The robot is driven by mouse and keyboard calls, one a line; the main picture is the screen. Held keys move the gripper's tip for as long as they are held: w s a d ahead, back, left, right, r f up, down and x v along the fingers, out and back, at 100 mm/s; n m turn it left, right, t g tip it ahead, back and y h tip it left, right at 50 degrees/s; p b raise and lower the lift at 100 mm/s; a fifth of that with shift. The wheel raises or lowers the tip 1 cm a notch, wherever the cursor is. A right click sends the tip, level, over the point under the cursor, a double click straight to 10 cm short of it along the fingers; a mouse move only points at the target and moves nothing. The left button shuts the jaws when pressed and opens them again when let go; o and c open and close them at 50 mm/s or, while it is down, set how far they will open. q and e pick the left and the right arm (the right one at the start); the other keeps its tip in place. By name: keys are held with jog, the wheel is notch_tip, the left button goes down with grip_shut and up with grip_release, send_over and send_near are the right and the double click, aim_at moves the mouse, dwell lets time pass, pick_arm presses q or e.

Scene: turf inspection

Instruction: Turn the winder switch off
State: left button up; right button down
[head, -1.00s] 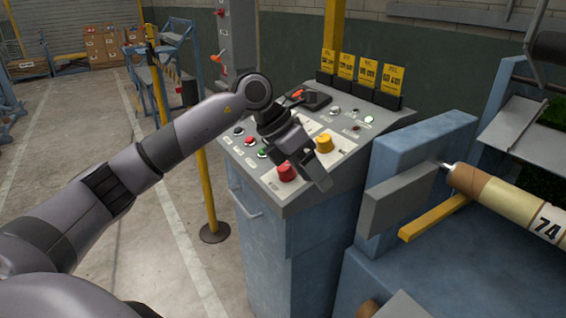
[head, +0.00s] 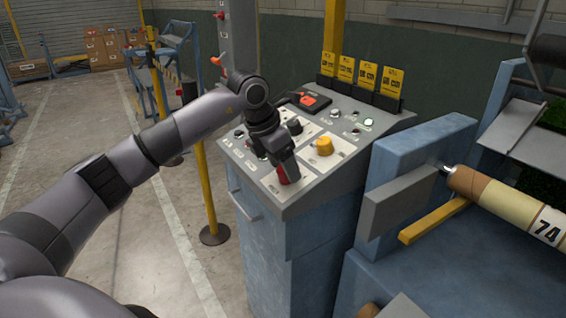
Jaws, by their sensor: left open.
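The control panel (head: 338,178) has a sloped grey top with several knobs and buttons. A red knob (head: 283,178) sits near its front edge, partly covered by my left gripper (head: 282,162). The gripper is open and points down at this knob; I cannot tell whether it touches it. A yellow knob (head: 324,146) is to its right. A black knob (head: 294,126) is behind the gripper. A red-orange switch handle (head: 308,98) is on a black plate at the back. The labels are too small to read, so I cannot tell which is the winder switch. My right gripper is not in view.
Yellow tags (head: 365,72) stand along the panel's back edge. A blue machine frame (head: 421,165) with a roll (head: 500,205) marked 74 is close on the right. A yellow post (head: 207,190) stands left of the panel. The floor at left is open.

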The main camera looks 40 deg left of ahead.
pick_arm(q)
jog(key=c, duration=1.1)
jog(key=shift+o, duration=0.2)
jog(key=n+p, duration=0.1)
jog(key=n, duration=0.2)
jog(key=shift+r+n, duration=0.1)
jog(key=shift+n, duration=0.3)
jog(key=n, duration=0.4)
jog(key=shift+a+n+p, duration=0.1)
jog(key=shift+n+p, duration=0.25)
jog(key=shift+n, duration=0.05)
jog(key=n, duration=0.4)
jog(key=shift+y+p, duration=0.3)
jog(key=shift+p, duration=0.05)
jog(key=n, duration=0.5)
jog(key=shift+a+p, duration=0.15)
jog(key=shift+p, duration=0.2)
jog(key=shift+n, duration=0.3)
